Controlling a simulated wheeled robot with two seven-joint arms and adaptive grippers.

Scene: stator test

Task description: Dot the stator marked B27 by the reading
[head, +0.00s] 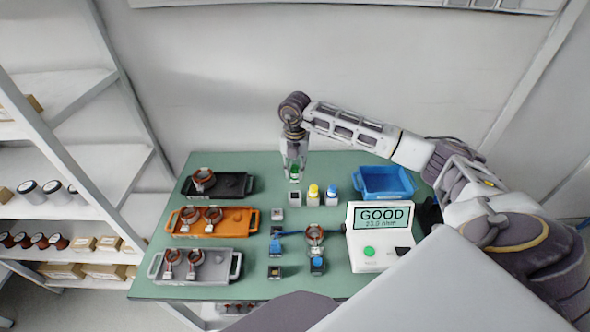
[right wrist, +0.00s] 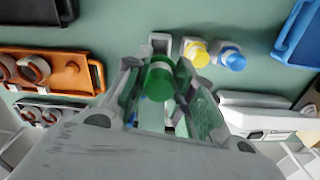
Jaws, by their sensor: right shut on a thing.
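My right gripper (head: 294,160) points down over the back middle of the table. It is shut on a green-capped marker (head: 294,172), which also shows between the fingers in the right wrist view (right wrist: 158,82). A stator (head: 315,234) with a copper-coloured ring sits left of the tester (head: 380,240), with blue pieces beside it. The tester's screen reads GOOD, with a smaller value that looks like 23.0 under it. Other stators lie on the black tray (head: 236,185), the orange tray (head: 242,222) and the grey tray (head: 220,267). I cannot read a B27 mark. My left gripper is not in view.
A yellow-capped marker (head: 313,191) and a blue-capped marker (head: 331,191) stand in holders right of my gripper. A blue bin (head: 385,182) is at the back right. Small blocks (head: 278,213) stand in a column mid-table. Shelves (head: 70,160) are at the left.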

